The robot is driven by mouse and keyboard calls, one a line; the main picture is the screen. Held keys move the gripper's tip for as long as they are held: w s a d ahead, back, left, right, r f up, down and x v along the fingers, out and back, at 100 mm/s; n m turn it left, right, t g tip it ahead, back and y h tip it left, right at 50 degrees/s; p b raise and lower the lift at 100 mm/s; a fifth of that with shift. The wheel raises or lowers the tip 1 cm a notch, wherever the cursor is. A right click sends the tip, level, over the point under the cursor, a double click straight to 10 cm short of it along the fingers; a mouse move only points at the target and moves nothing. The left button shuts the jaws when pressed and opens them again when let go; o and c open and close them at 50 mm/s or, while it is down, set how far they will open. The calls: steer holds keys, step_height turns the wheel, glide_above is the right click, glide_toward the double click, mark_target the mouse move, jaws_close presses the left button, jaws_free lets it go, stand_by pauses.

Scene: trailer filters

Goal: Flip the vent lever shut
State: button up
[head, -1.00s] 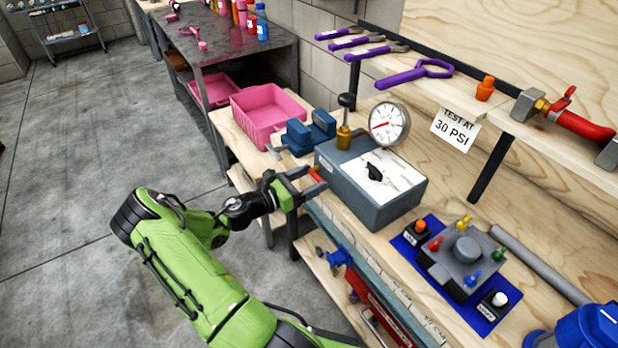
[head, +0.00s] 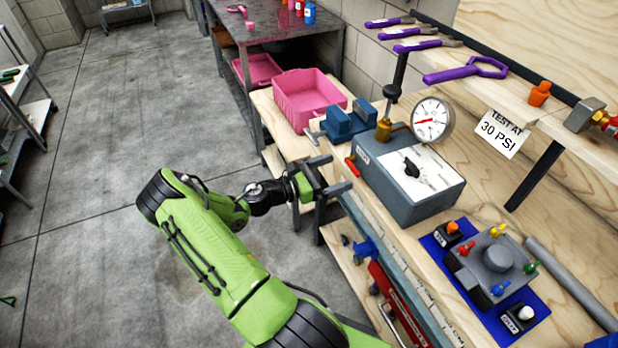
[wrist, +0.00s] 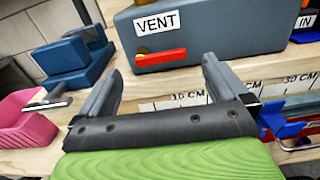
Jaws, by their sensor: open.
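The vent lever (wrist: 160,57) is a red bar lying flat, roughly level, on the side of a grey-blue box (wrist: 205,38), below a white VENT label (wrist: 158,21). In the head view the lever (head: 352,168) shows on the box's left end, just beyond my fingertips. My gripper (head: 338,174) is open and empty. In the wrist view its two fingers (wrist: 160,75) stand apart, one toward each end of the lever, with a gap to the box. The dial and black knob on the box top (head: 411,167) show in the head view.
A blue vise (head: 350,122) and a pink bin (head: 305,100) stand left of the box on the wooden bench. A round gauge (head: 432,118) rises behind it. A blue mat (head: 462,275) with a valve block lies to the right. Open floor lies left of my arm.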

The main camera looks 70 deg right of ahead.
steer(key=p+v, duration=0.1)
steer(key=v, duration=1.1)
steer(key=shift+p, duration=0.35)
steer(key=shift+w, duration=0.1)
